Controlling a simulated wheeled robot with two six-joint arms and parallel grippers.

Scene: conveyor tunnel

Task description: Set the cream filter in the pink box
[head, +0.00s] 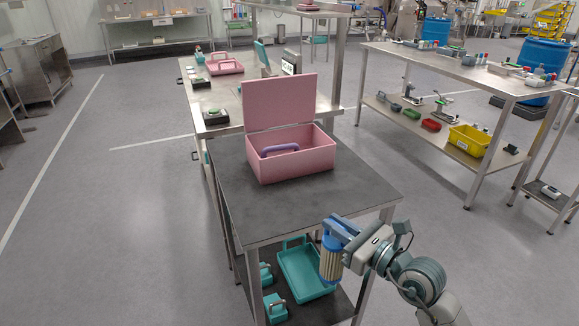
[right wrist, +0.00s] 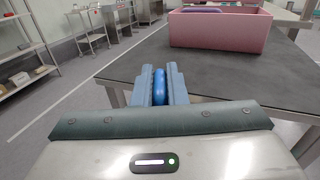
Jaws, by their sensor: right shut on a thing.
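The cream filter (head: 331,262) is a ribbed cylinder with a blue top. It hangs upright from my right gripper (head: 341,233), at the near edge of the dark-topped table. In the right wrist view its blue top (right wrist: 160,88) shows between the two fingers, which are shut on it. The pink box (head: 299,165) stands on the table with its lid (head: 280,102) raised at the back. It is beyond the gripper, and apart from it. The box also shows at the top of the right wrist view (right wrist: 220,32). My left gripper is not in view.
A purple handle-shaped thing (head: 280,149) shows inside the box; the rest of its inside is partly hidden. The dark tabletop (head: 345,190) is clear in front of the box. Teal trays (head: 302,272) lie on the shelf below. A steel bench with tools (head: 450,65) stands to the right.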

